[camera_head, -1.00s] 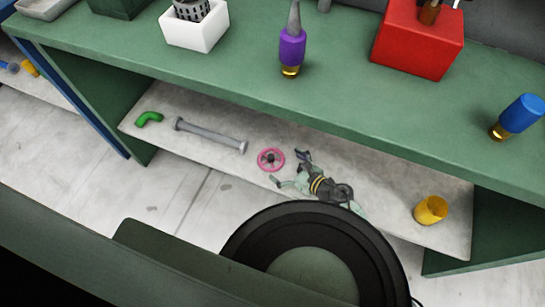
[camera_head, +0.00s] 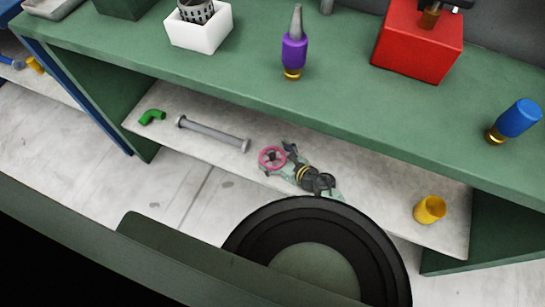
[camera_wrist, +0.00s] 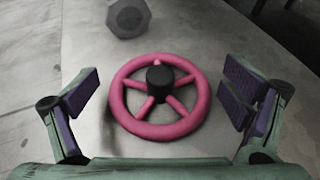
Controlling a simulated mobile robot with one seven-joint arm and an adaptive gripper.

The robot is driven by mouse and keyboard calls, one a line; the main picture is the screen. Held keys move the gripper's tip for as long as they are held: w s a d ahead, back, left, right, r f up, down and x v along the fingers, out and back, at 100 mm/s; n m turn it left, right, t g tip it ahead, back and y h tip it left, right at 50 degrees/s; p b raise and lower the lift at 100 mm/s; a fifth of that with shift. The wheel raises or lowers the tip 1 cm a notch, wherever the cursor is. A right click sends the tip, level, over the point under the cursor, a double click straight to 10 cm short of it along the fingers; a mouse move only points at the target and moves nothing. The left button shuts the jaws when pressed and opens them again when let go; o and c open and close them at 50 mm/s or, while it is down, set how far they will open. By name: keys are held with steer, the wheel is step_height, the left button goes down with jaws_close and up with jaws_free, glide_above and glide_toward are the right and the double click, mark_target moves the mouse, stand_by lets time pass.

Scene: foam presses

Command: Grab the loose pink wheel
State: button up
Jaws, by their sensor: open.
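The pink wheel (camera_head: 272,158) lies on the grey lower shelf (camera_head: 380,190) below the green bench top. It is a spoked ring with a dark hub. In the wrist view the pink wheel (camera_wrist: 160,97) lies flat between my two spread fingers, with a gap on each side. My gripper (camera_head: 285,163) is open and reaches over the shelf right at the wheel, from its right side in the head view. In the wrist view my gripper (camera_wrist: 160,103) shows purple pads, and nothing is held between them.
A grey pipe (camera_head: 213,133) lies left of the wheel, and its end (camera_wrist: 128,17) shows beyond the wheel in the wrist view. A green elbow (camera_head: 151,117) and a yellow cup (camera_head: 430,209) lie farther off. The green bench top (camera_head: 200,75) overhangs the shelf.

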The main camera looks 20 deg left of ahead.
steer(key=shift+s, duration=0.15)
steer(key=c, duration=1.8)
